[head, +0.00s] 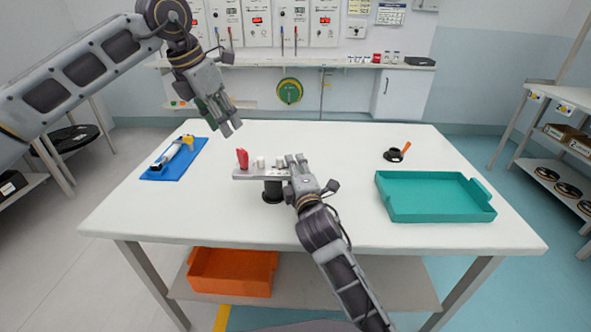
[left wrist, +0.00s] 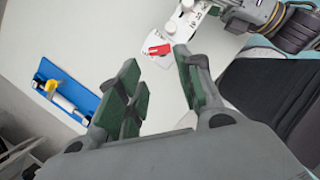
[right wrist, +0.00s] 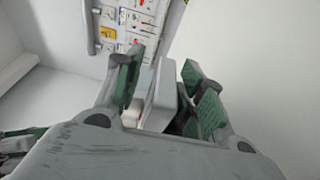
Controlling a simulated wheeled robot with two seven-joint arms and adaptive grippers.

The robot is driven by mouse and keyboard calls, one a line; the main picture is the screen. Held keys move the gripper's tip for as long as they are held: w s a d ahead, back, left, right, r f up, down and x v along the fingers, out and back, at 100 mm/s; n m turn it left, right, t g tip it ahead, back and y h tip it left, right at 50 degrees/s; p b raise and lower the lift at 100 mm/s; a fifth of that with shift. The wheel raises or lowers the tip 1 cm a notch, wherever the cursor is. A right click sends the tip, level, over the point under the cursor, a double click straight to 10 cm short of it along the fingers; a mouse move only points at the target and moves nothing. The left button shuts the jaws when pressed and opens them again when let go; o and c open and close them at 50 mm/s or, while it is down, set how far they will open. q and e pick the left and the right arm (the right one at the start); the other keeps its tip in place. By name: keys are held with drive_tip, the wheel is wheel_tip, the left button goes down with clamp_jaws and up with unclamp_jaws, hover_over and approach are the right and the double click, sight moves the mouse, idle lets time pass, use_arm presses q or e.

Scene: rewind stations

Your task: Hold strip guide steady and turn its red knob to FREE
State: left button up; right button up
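The strip guide (head: 250,174) is a pale grey plate on a round black base (head: 272,192), near the front middle of the table. Its red knob (head: 242,158) stands at the left end; it also shows in the left wrist view (left wrist: 160,49). I cannot read which mark it points to. My left gripper (head: 232,130) is open and empty, above and behind the knob, apart from it. My right gripper (head: 296,160) is at the guide's right end. In the right wrist view its spread fingers (right wrist: 160,80) stand either side of a grey block, with a gap on the left.
A blue tray (head: 160,174) with a white and yellow tool lies at left. A teal tray (head: 430,210) is at right, with a black piece with an orange handle (head: 394,155) behind it. An orange bin (head: 232,275) sits below. The table's back middle is clear.

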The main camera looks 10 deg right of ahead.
sight(241, 151)
drive_tip(key=shift+c, duration=0.5)
clamp_jaws()
use_arm(q)
drive_tip(key=o, duration=0.4)
drive_tip(key=shift+o, duration=0.2)
drive_tip(key=shift+a+r+m+h, duration=0.25)
drive_tip(key=shift+a+m+h, duration=0.15)
drive_tip(key=shift+m, duration=0.1)
drive_tip(key=shift+d, duration=0.1)
use_arm(e)
drive_tip(key=shift+f, duration=0.1)
use_arm(q)
drive_tip(key=shift+x, duration=6)
drive_tip(key=c, duration=1)
